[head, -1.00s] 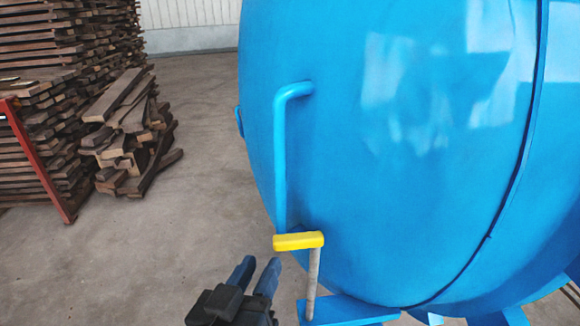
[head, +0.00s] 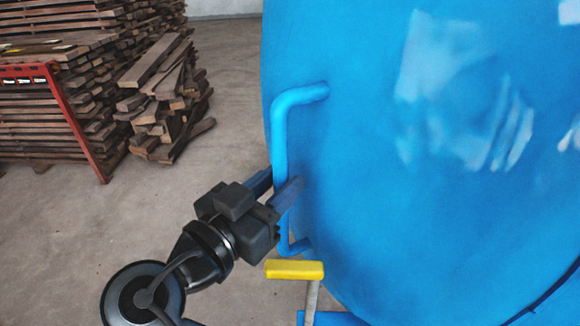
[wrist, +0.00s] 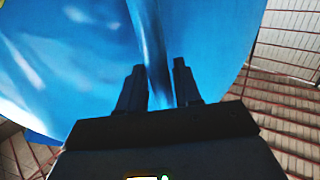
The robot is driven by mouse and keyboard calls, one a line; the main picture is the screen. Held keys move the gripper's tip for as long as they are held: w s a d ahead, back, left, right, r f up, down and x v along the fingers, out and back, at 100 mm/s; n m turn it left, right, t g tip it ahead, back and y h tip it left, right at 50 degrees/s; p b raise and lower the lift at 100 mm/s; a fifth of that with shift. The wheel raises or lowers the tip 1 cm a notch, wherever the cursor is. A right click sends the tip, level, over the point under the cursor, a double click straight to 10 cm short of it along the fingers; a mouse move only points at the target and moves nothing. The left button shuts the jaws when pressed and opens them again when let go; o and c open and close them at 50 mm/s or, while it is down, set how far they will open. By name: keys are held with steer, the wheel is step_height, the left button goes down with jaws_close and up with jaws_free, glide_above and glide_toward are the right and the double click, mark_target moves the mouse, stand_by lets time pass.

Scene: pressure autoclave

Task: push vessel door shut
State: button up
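The blue vessel door (head: 400,200) is a large domed face filling the right of the head view; it also shows in the wrist view (wrist: 60,70). A blue bent-bar handle (head: 281,145) stands upright on its left side. My gripper (head: 276,184) is at the lower half of the handle, with one finger on each side of the bar. In the wrist view the fingers (wrist: 160,85) are apart with the blue bar between them. I cannot tell whether either finger touches it.
A lever with a yellow grip (head: 295,269) stands just below my gripper, near a blue ledge (head: 335,319). Stacked timber (head: 165,100) and a red rack frame (head: 75,120) are at the left. The concrete floor (head: 60,240) between is clear.

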steer(key=shift+x, duration=1.3)
steer(key=shift+c, duration=0.5)
jaws_close()
